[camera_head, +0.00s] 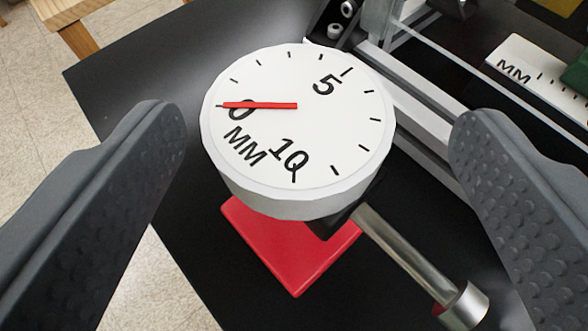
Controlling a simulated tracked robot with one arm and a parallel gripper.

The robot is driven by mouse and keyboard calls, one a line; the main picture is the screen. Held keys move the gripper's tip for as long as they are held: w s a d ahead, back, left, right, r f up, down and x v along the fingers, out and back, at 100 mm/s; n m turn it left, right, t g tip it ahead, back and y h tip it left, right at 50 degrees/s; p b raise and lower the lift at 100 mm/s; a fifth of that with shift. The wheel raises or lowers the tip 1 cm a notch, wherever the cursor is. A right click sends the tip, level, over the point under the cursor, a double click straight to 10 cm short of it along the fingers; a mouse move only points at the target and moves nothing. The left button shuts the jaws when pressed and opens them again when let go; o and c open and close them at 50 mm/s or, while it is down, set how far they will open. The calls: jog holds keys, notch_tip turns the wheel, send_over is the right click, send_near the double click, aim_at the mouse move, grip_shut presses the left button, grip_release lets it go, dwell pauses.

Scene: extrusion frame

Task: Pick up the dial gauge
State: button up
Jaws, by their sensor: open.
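The dial gauge (320,140) is in the middle of the head camera view. It has a round white face with black marks, the letters MM and a red needle pointing left. A metal stem (405,254) runs from under it to the lower right and ends in a wider metal tip. A red block or plate (285,252) shows beneath the gauge; whether they touch is hidden. My gripper (315,135) is open, with one dark grey ridged finger left of the dial and the other right of it. Neither finger visibly touches the gauge.
The gauge is above a black surface (120,75). Grey extrusion rails (430,145) and a black bracket (335,22) are behind and to the right. A white scale marked MM (520,72) and a green object (575,72) are at the upper right. Pale floor shows at left.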

aim_at(298, 92)
jog(key=x, duration=0.4)
jog(key=shift+w+a+b, duration=0.1)
jog(key=shift+a+b, duration=0.2)
jog(key=shift+a, duration=0.05)
jog(key=shift+w+f, duration=0.2)
jog(key=shift+w, duration=0.15)
grip_shut()
jog(key=shift+r, duration=0.1)
